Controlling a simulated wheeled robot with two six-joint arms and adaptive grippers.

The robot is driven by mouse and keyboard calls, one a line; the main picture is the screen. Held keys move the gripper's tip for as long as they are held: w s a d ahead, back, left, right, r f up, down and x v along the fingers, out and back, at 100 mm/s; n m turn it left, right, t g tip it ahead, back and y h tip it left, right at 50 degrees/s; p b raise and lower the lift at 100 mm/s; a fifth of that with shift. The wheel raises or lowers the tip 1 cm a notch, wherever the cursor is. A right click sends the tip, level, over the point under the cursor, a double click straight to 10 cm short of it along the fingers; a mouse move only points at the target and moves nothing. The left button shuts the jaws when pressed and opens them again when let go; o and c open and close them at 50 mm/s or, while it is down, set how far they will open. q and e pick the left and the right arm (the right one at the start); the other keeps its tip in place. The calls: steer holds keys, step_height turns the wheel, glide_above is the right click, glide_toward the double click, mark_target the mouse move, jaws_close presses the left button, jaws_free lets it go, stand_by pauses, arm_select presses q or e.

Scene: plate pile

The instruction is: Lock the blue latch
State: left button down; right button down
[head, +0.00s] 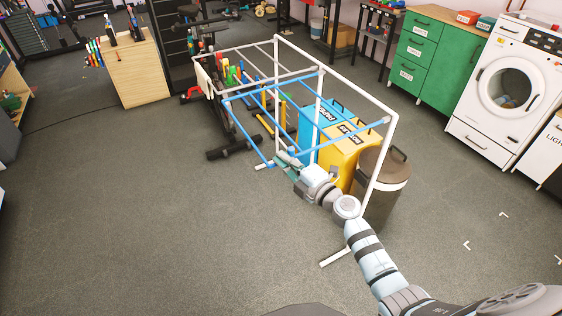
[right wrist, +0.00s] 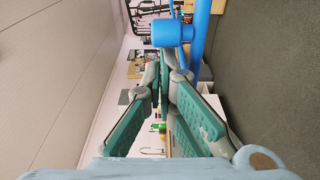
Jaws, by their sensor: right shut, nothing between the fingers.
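The blue tube frame (head: 258,142) hangs on a white tube frame (head: 393,150) in the middle of the head view. In the right wrist view, a blue cylinder with a short sideways stub (right wrist: 168,33), perhaps the blue latch, joins a long blue tube (right wrist: 200,35). My right gripper (head: 281,158) is at the lower near end of the blue frame. It also shows in the right wrist view (right wrist: 168,68), its teal fingers shut and empty just below the stub. I cannot tell whether the fingertips touch it. My left gripper is out of view.
A blue bin (head: 318,118), a yellow bin (head: 350,152) and a brown bin (head: 380,190) stand behind the gripper. A dark rack (head: 225,152) with coloured items is beyond the frame. The grey floor at left is clear.

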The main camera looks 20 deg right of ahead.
steer(key=d, duration=0.3)
steer(key=shift+w+d+b, duration=0.25)
steer(key=shift+b, duration=0.15)
steer(key=shift+a+r, duration=0.1)
steer(key=shift+a, duration=0.1)
steer(key=shift+a+p, duration=0.3)
steer(key=shift+p, duration=0.1)
steer(key=p, duration=0.1)
glide_toward(292, 152)
steer(key=a, duration=0.1)
steer(key=s+a, duration=0.1)
steer(key=a, duration=0.1)
steer(key=shift+a, duration=0.2)
